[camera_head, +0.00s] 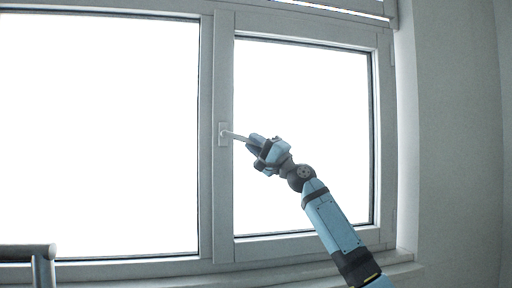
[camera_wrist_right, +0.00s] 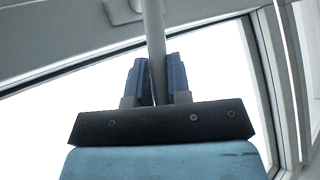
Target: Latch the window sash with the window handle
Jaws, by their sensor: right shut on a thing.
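The window sash (camera_head: 228,215) is the right-hand pane with a light grey frame, and it looks closed in its surround. The window handle (camera_head: 236,136) sits on the sash's left upright; its lever points to the right and slightly down from its base plate. My right gripper (camera_head: 252,143) is shut on the lever's free end. In the right wrist view, the handle lever (camera_wrist_right: 153,30) runs between the two blue fingers of the right gripper (camera_wrist_right: 157,75), and its base shows at the top. My left gripper does not show.
A fixed pane (camera_head: 100,130) fills the left side. A window sill (camera_head: 300,273) runs below the sash. A plain wall (camera_head: 455,150) stands at the right. A grey rail-like thing (camera_head: 28,251) shows at the lower left. Room in front of the panes looks free.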

